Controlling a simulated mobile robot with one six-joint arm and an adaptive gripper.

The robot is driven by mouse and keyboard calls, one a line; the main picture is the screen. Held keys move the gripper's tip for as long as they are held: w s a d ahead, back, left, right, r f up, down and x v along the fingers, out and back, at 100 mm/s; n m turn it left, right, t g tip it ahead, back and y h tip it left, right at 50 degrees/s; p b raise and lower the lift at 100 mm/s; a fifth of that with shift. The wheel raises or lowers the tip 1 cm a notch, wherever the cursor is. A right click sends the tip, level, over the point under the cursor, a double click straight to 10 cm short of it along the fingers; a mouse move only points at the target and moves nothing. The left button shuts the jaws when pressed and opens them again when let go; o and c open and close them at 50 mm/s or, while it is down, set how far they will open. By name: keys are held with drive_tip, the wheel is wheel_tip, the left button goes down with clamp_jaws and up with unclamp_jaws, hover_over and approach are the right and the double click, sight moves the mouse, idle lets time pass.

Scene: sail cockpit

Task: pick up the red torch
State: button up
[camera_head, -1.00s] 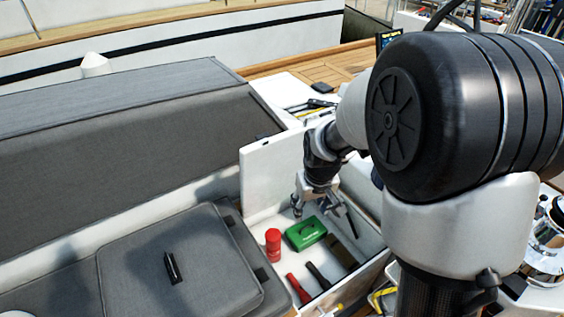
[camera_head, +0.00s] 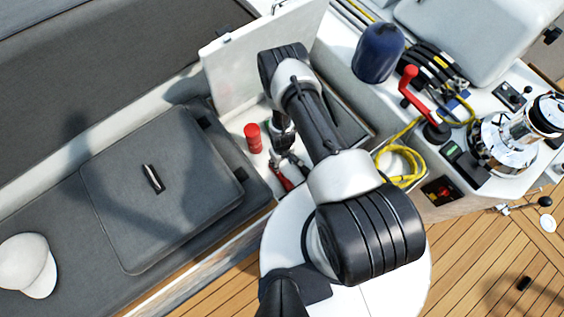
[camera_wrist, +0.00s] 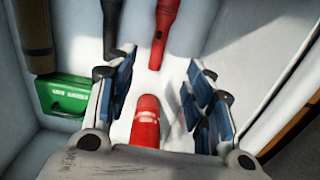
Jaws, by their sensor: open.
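The red torch (camera_wrist: 165,28) lies on the white floor of an open locker, beyond the fingertips in the wrist view; its narrow end points towards my gripper. It shows partly in the head view (camera_head: 282,179), next to my gripper (camera_head: 290,158). My gripper (camera_wrist: 160,95) is open, with its blue-padded fingers apart and nothing held. A red cylinder with white print (camera_wrist: 146,122) shows low between the fingers in the wrist view; it stands left of my gripper in the head view (camera_head: 252,139).
A dark torch (camera_wrist: 108,35), a green box (camera_wrist: 65,97) and an olive roll (camera_wrist: 33,35) lie left in the wrist view. White locker walls (camera_wrist: 252,100) close in on the right. The raised lid (camera_head: 225,75) stands behind my arm. Yellow rope (camera_head: 405,170) lies outside.

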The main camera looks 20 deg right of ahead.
sight(283, 178)
drive_tip(key=f+b, duration=0.2)
drive_tip(key=f, duration=0.4)
drive_tip(key=f+b, duration=0.3)
drive_tip(key=f, duration=0.3)
drive_tip(key=s+f+b, duration=0.1)
drive_tip(key=f+b, duration=0.2)
drive_tip(key=f, duration=0.3)
drive_tip(key=shift+f, duration=0.15)
clamp_jaws()
